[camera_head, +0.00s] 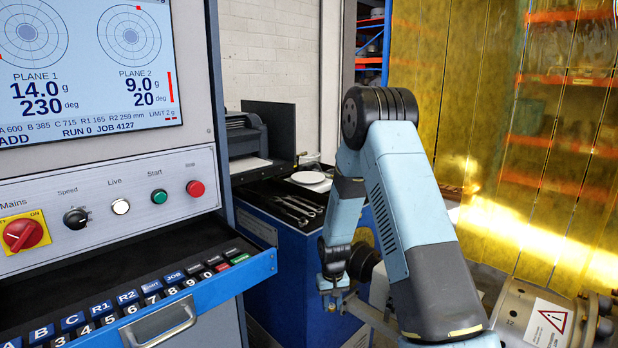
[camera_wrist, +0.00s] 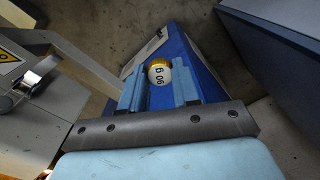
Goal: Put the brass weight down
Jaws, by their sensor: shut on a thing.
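In the wrist view, the brass weight (camera_wrist: 159,72) is a small round piece with a gold rim and a white face with dark figures, apparently "90 g" seen upside down. My gripper (camera_wrist: 160,79) is shut on it, with a light blue finger on either side. A blue surface lies behind the weight, and I cannot tell how far below it is. In the head view, my arm reaches down beside the blue cabinet.
The blue cabinet (camera_head: 283,258) has a dark top with several wrenches (camera_head: 297,208) and a white round dish (camera_head: 308,177). The console (camera_head: 100,190) with its open key drawer (camera_head: 160,290) stands at left. A machine with a warning sign (camera_head: 548,322) is at lower right, before a yellow curtain (camera_head: 470,110).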

